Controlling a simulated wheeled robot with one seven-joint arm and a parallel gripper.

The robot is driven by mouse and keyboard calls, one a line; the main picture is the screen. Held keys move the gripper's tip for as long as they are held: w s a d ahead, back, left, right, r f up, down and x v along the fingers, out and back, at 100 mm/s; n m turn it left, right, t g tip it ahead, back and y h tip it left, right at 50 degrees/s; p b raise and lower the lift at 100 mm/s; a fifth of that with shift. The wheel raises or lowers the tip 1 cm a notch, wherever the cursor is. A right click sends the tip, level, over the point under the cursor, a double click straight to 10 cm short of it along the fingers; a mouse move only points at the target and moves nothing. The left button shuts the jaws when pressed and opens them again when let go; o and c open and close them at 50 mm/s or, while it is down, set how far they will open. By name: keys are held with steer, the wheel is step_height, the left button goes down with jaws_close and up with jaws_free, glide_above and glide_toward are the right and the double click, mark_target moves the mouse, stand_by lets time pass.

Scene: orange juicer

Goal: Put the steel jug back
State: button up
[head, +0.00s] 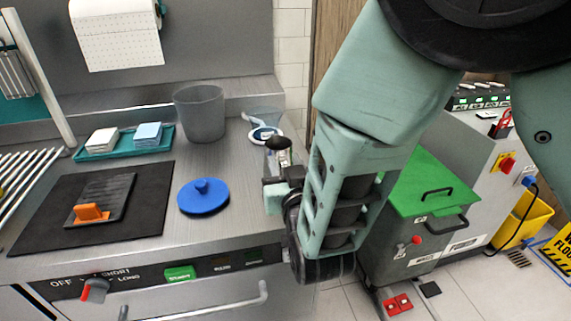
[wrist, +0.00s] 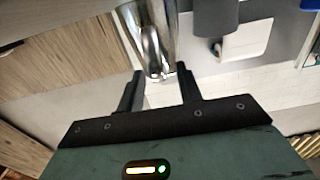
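The steel jug (head: 284,158) shows in the head view at the right end of the steel counter, partly hidden by my gripper. Its top looks dark. My gripper (head: 277,190) is beside it at the counter's right edge. In the wrist view the shiny jug (wrist: 155,45) lies between the two dark fingers of my gripper (wrist: 160,75), which appear closed on its sides. Whether the jug's base touches the counter is hidden.
A grey bin-like container (head: 200,113) and a clear jug with a blue-and-white base (head: 264,130) stand behind. A blue lid (head: 203,197), teal tray (head: 74,153) and black mat (head: 45,215) lie left. A green-topped bin (head: 425,190) stands right.

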steer(key=shift+r, duration=0.15)
steer(key=s+d+f+n+g+b, duration=0.1)
steer(key=s+d+f+g, duration=0.1)
steer(key=s+g, duration=0.5)
steer(key=s+d+f+g+b, duration=0.15)
steer(key=s+g, duration=0.25)
steer(key=s, duration=0.4)
steer(key=s+d+r+n+g+h, duration=0.2)
steer(key=s+d+g, duration=0.4)
steer(key=s+d, duration=0.4)
steer(key=d+n+h, duration=0.1)
steer(key=d+h, duration=0.1)
steer(key=d, duration=0.1)
steer(key=shift+d+p, duration=0.15)
steer(key=shift+p, duration=0.15)
steer(key=shift+r, duration=0.2)
